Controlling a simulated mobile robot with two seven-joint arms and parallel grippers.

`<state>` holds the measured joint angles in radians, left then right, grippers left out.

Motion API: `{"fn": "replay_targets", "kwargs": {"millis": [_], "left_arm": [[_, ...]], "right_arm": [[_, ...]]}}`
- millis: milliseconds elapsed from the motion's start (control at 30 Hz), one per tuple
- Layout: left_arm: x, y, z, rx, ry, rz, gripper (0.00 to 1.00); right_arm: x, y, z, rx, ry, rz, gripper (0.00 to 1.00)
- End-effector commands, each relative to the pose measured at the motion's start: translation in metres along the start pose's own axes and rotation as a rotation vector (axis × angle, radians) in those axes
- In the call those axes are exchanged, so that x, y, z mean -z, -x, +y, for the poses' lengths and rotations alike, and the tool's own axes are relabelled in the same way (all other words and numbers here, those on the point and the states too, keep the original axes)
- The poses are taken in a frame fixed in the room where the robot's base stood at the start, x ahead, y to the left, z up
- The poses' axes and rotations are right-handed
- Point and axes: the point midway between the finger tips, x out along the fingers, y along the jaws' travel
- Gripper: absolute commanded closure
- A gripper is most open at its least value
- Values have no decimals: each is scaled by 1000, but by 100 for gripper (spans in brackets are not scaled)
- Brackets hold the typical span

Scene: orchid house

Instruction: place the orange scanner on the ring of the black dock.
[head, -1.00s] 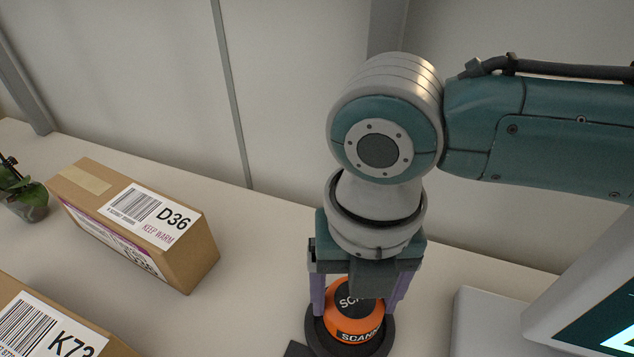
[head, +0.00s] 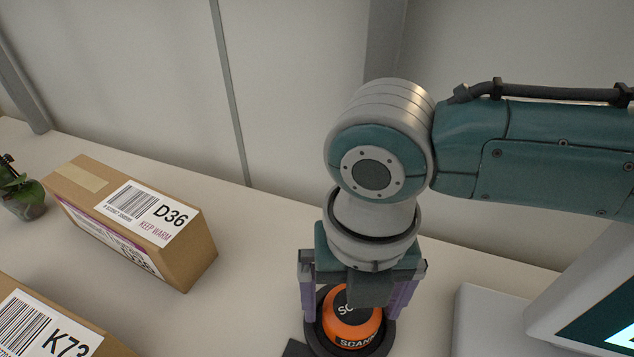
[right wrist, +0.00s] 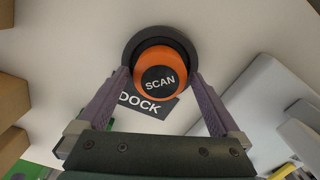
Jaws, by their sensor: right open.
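The orange scanner (head: 352,328), round with a black top marked SCAN, sits upright within the ring of the black dock (head: 311,336). In the right wrist view the scanner (right wrist: 160,82) lies inside the dark ring of the dock (right wrist: 133,47), with the DOCK label plate partly covered by it. My right gripper (head: 350,312) points down over the scanner, its purple fingers open on either side of it. In the right wrist view the fingers look clear of the scanner's sides. The gripper body hides part of the scanner's top in the head view. My left gripper is not in view.
A potted plant (head: 22,195) is at the far left. A pale device with a screen (head: 590,320) stands close on the right. The table between box and dock is clear.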

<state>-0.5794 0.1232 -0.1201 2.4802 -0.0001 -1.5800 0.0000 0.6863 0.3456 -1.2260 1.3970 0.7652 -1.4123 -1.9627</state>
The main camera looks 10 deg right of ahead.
Motion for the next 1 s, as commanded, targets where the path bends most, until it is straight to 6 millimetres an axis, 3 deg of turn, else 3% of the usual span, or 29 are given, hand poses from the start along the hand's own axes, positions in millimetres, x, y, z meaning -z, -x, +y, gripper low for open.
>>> {"fn": "replay_targets", "kwargs": {"millis": [600, 867, 1000], "left_arm": [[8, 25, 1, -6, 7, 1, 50], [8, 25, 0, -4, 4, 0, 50], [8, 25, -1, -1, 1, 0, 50]], "right_arm": [[-1, 112, 0, -2, -1, -2, 0], [1, 122, 1, -5, -10, 1, 0], [20, 116, 18, -83, -144, 18, 0]]}}
